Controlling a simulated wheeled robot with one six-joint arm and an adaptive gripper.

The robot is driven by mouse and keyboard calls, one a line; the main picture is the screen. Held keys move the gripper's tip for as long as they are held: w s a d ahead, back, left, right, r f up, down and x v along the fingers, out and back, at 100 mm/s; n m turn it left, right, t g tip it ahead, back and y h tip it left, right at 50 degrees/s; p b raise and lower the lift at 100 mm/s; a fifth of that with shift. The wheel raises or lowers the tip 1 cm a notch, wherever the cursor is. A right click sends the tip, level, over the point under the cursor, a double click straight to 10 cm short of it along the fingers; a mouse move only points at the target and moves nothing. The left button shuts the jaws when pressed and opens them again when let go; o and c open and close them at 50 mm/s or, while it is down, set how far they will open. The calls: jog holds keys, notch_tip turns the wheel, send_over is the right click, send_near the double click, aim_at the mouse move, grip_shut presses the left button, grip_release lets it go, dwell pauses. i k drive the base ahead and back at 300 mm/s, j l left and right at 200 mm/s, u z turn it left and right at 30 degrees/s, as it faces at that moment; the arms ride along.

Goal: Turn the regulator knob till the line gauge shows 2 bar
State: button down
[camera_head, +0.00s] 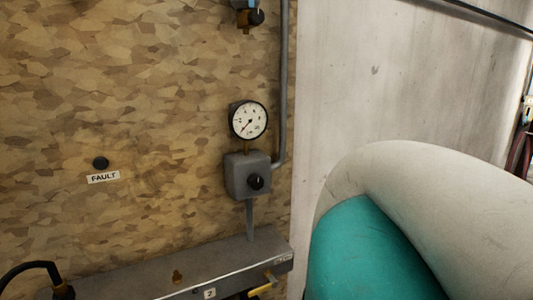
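The line gauge (249,119) is a round white dial with a black rim, mounted on the board wall. Its needle seems to point to the lower left, near the start of the scale; the numbers are too small to read surely. Just below it, a brass stem joins it to a grey regulator box (238,172). The black regulator knob (256,181) sits on the front of that box, with a small light mark on it. Nothing touches the knob. My gripper is not in view.
A grey pipe (283,80) runs down to the box's right side. Below is a grey manifold (225,266) with a yellow lever (262,290). A dark round lamp or button (101,163) sits above a FAULT label (103,177). My white and teal arm fills the lower right.

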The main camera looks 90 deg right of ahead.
aim_at(255, 181)
jog(key=z, duration=0.4)
jog(key=k+z, duration=0.15)
jog(key=z, duration=0.2)
jog(key=k+z, duration=0.1)
jog(key=z, duration=0.3)
jog(key=k+z, duration=0.1)
jog(key=z, duration=0.3)
